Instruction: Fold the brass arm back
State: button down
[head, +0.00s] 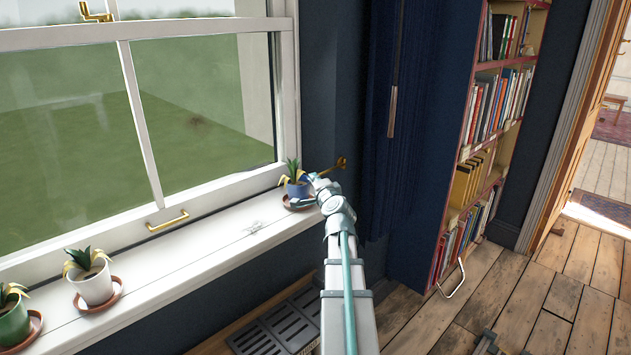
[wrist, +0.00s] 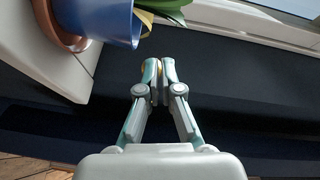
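A thin brass arm (head: 340,163) with a rounded end shows against the dark wall beside the window, just right of the sill's far end. Its left part runs behind my gripper (head: 312,181). In the wrist view my gripper (wrist: 160,72) has its two fingers drawn close together. A bit of brass colour shows at the fingertips, so the fingers appear closed on the brass arm; most of the arm is hidden there. A blue pot (head: 297,188) with a plant stands right beside my gripper, and it also shows at the upper left of the wrist view (wrist: 100,18).
The blue pot stands on a terracotta saucer at the end of the white sill (head: 190,240). A white pot (head: 93,285) and a green pot (head: 13,322) stand nearer. A dark blue curtain (head: 405,120) hangs to the right, before a full bookshelf (head: 480,150).

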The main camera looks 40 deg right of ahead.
jog(key=shift+w+r, duration=0.15)
jog(key=shift+w, duration=0.2)
jog(key=s+a+r, duration=0.1)
jog(key=s+a, duration=0.4)
jog(key=a, duration=0.5)
jog(key=shift+a, duration=0.4)
jog(key=shift+s+d+f, duration=0.1)
